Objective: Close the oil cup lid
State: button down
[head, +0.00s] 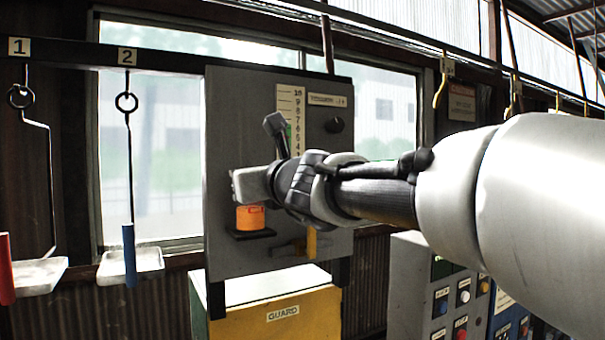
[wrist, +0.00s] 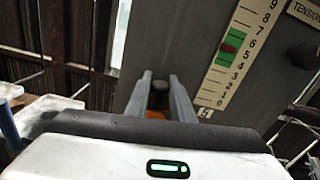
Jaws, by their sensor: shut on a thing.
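The orange oil cup (head: 250,217) stands on a small black shelf on the grey panel. My gripper (head: 240,186) is right above it and hides its top in the head view. In the wrist view, the two fingers of my gripper (wrist: 160,86) have a small dark piece (wrist: 160,88) between them, apparently part of the oil cup lid. A bit of the orange cup (wrist: 157,114) shows below, between the fingers. The lid's outline is hidden, so I cannot tell its angle.
The grey panel (head: 230,110) bears a numbered scale (head: 291,105), a dark knob (head: 334,125) and a yellow handle (head: 311,243) below. White trays (head: 130,264) hang at the left. A yellow guard box (head: 285,318) stands below, and a button console (head: 410,285) at the right.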

jog(key=shift+w+d+f+m, duration=0.15)
jog(key=shift+f+m, duration=0.1)
jog(key=shift+m, duration=0.45)
jog(key=c, duration=1.6)
grip_release()
jog(key=shift+o, duration=0.2)
jog(key=v, duration=1.7)
jog(key=shift+s+p, duration=0.25)
jog(key=shift+p, duration=0.15)
